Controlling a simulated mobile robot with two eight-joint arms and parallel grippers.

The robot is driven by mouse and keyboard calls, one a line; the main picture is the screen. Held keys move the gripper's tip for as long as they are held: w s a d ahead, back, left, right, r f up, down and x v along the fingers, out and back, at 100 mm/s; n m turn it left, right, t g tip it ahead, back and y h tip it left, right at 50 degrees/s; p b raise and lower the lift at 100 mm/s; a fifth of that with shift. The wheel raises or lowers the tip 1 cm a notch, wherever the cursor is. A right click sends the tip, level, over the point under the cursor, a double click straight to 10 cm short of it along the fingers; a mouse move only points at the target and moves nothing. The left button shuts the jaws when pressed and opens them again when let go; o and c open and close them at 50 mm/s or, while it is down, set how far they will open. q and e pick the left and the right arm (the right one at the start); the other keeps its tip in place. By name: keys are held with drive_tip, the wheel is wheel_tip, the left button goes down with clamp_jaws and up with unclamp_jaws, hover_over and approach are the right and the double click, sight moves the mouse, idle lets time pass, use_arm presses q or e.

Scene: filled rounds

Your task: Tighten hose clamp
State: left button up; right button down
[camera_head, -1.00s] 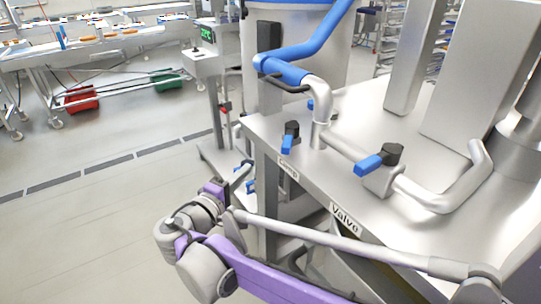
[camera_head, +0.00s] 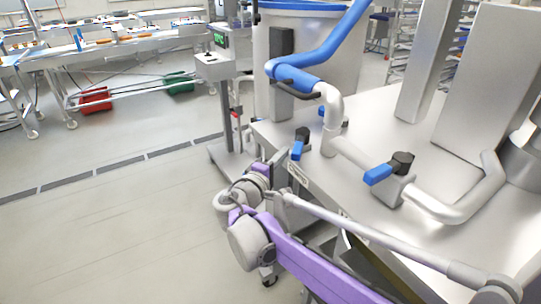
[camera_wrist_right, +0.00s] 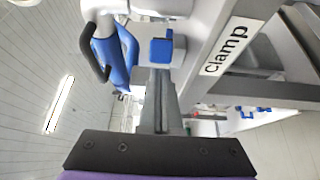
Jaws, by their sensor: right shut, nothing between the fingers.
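A blue hose (camera_head: 345,45) ends in a blue sleeve on a bent metal pipe (camera_head: 330,110), with a black loop handle (camera_head: 297,92) beside the joint. A black-and-blue lever (camera_head: 299,143) stands at the near table edge above the "Clamp" label (camera_head: 297,173). My right gripper (camera_head: 277,163) is shut and empty, just left of this label and below the lever, apart from it as far as I can tell. In the right wrist view, its fingers (camera_wrist_right: 160,78) point up toward the blue lever (camera_wrist_right: 161,48); the hose joint is upper left. My left gripper is not in view.
A second black-and-blue lever (camera_head: 388,168) sits on the pipe farther right. The steel table (camera_head: 475,230) fills the right side. A post with a green display (camera_head: 220,65) stands behind. Open floor (camera_head: 100,235) lies left; red and green bins lie far off.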

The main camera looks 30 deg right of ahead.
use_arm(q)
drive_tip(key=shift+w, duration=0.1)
use_arm(e)
drive_tip(key=shift+d, duration=0.1)
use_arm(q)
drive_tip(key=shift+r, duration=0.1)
use_arm(e)
drive_tip(key=shift+s+d, duration=0.1)
drive_tip(key=shift+s, duration=0.1)
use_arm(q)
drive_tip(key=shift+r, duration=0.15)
use_arm(e)
drive_tip(key=shift+s+d+n+t+y, duration=0.15)
drive_tip(key=shift+s+n+t+y, duration=0.05)
drive_tip(key=shift+n+t+y, duration=0.25)
